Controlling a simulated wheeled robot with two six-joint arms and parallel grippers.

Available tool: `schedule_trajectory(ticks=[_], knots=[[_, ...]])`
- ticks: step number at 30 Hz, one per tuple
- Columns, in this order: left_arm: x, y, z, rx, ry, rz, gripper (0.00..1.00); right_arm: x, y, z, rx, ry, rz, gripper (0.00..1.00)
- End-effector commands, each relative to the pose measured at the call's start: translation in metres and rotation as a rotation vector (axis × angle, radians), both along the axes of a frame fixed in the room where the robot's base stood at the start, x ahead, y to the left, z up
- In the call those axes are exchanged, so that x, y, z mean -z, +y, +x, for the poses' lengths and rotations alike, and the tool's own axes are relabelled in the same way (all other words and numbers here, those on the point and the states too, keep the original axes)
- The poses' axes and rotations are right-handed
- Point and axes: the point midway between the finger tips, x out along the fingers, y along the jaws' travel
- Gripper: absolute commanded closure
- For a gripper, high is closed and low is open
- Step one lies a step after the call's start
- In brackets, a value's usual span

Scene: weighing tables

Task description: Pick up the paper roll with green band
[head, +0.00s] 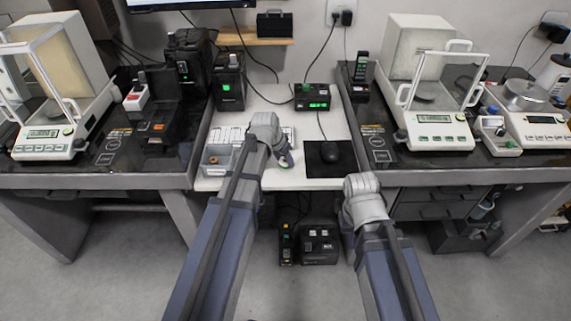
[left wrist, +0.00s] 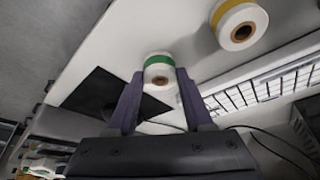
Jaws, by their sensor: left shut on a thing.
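The paper roll with green band (left wrist: 158,72) is between the two fingers of my left gripper (left wrist: 155,82) in the left wrist view, and the fingers are shut on it. In the head view the roll (head: 286,161) shows just right of my left arm's end, over the white middle table; I cannot tell whether it still touches the table. A second paper roll with a yellow band (left wrist: 238,24) stands apart from it in the left wrist view. My right arm ends right of centre in the head view; its fingers are hidden.
A black mat (head: 318,168) with a mouse (head: 333,151) lies right of the roll. Balances (head: 438,130) stand on the dark side tables.

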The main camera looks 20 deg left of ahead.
Motion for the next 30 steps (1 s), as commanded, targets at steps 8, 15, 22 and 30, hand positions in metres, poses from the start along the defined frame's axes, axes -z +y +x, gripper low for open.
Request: schedule_trajectory(ticks=[8, 15, 22, 30], knots=[[0.0, 0.0, 0.0, 0.0, 0.0, 0.0, 0.93, 0.0, 0.0, 0.0, 0.0, 0.0, 0.0, 1.0], [0.0, 0.0, 0.0, 0.0, 0.0, 0.0, 1.0, 0.0, 0.0, 0.0, 0.0, 0.0, 0.0, 1.0], [-0.004, 0.0, 0.0, 0.0, 0.0, 0.0, 1.0, -0.004, 0.0, 0.0, 0.0, 0.0, 0.0, 1.0], [-0.03, 0.0, 0.0, 0.0, 0.0, 0.0, 1.0, -0.03, 0.0, 0.0, 0.0, 0.0, 0.0, 1.0]])
